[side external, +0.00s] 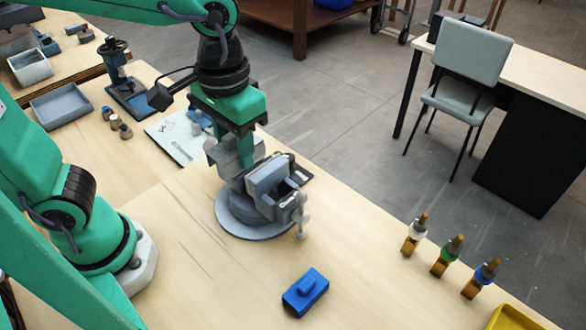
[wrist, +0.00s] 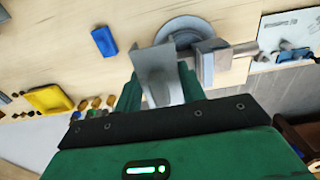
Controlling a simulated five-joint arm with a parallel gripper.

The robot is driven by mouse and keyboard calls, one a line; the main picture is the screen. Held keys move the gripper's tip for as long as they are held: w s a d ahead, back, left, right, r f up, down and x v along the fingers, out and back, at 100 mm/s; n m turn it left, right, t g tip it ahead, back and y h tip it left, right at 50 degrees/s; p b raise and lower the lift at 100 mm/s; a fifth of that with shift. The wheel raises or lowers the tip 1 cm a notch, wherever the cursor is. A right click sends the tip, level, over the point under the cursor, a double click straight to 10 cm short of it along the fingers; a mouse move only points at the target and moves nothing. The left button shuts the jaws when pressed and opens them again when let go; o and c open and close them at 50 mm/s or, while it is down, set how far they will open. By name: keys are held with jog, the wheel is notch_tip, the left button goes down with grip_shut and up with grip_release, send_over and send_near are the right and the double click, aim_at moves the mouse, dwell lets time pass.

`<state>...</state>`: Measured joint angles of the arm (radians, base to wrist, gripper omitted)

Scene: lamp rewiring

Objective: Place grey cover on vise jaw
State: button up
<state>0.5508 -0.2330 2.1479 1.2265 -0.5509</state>
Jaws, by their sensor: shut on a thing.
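The grey vise (side external: 262,187) stands on a round grey base (side external: 232,221) on the wooden table. My gripper (side external: 243,152) points down just above and behind the vise in the side view. In the wrist view, my gripper (wrist: 160,88) has its green fingers on either side of the grey cover (wrist: 154,65), a bent plate, and is shut on it. There the cover overlaps the view of the round base, and the vise (wrist: 212,58) is close to its right. In the side view the cover is hard to tell from the vise, so I cannot tell whether they touch.
A blue block (side external: 305,292) lies in front of the vise. Several brass-coloured parts with coloured collars (side external: 441,256) stand at the right, near a yellow tray (side external: 512,318). A white sheet (side external: 180,138) lies behind. The table around the blue block is clear.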

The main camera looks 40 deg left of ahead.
jog(key=shift+a, duration=0.1)
jog(key=w+a+f, duration=0.2)
jog(key=a, duration=0.1)
jog(key=w+a+f, duration=0.2)
jog(key=w, duration=0.1)
jog(key=w+a+f, duration=0.2)
jog(key=a+f, duration=0.1)
jog(key=shift+w+a, duration=0.3)
jog(key=shift+w, duration=0.1)
jog(key=shift+f, duration=2)
jog(key=shift+f, duration=0.15)
jog(key=o, duration=1)
